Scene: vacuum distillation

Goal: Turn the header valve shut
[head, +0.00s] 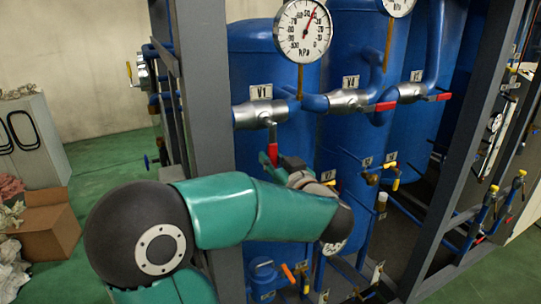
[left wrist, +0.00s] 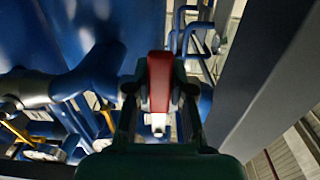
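The V1 valve (head: 262,114) is a silver valve body on a blue pipe, under a white V1 label. Its red lever handle (head: 273,152) hangs downward, across the pipe line. My left gripper (head: 285,168) is at the lower part of this lever, with my green forearm partly hiding the area below. In the left wrist view the red handle (left wrist: 159,82) stands between the two dark fingers (left wrist: 158,100), which appear closed against its sides. My right gripper is not in view.
Valves V4 (head: 350,101) and V5 (head: 411,92) stand to the right with red levers lying nearly along their pipes. A pressure gauge (head: 303,31) hangs above. A grey frame post (head: 203,90) stands close on the left; smaller valves lie lower right.

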